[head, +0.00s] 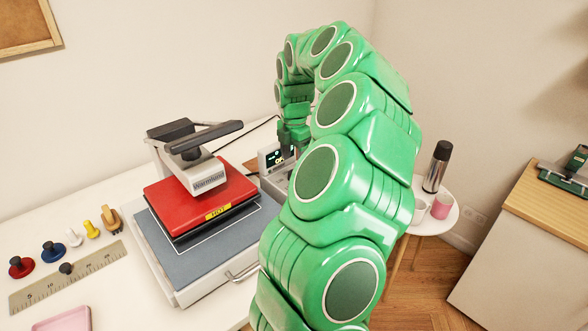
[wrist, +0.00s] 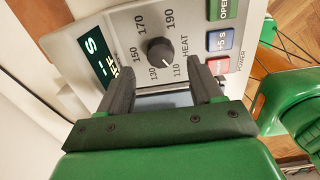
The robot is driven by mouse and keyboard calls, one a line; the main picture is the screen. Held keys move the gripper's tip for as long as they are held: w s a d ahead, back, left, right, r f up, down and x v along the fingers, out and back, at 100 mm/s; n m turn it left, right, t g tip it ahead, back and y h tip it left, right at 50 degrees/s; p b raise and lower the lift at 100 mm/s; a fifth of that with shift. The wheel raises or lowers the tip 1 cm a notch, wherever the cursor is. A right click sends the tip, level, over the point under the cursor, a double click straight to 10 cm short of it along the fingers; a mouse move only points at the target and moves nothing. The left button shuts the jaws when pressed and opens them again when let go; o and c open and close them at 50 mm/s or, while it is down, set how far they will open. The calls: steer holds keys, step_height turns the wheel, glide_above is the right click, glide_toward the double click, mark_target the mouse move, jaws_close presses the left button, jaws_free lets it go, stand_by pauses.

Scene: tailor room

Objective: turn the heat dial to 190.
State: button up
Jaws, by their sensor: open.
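The heat dial (wrist: 160,52) is a dark round knob on a pale control panel (wrist: 118,22) in the wrist view. Numbers 110 to 190 curve around it, and a light mark on it appears to point toward 110. My gripper (wrist: 163,76) is open and empty, its two dark fingers apart, with the tips just below the dial on either side in the picture. I cannot tell how far they stand from the panel. In the head view, the control box (head: 269,158) sits right of the heat press, and my arm hides the dial.
The panel also has a display (wrist: 97,55) and green, blue and red buttons (wrist: 219,40). The red heat press (head: 190,200) stands left of the box on the white table. A ruler (head: 68,277) and several coloured pegs lie further left. A round side table (head: 436,221) holds a flask and cups.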

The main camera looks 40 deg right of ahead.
steer(key=shift+f, duration=2.3)
steer(key=shift+c, duration=0.5)
steer(key=c, duration=1)
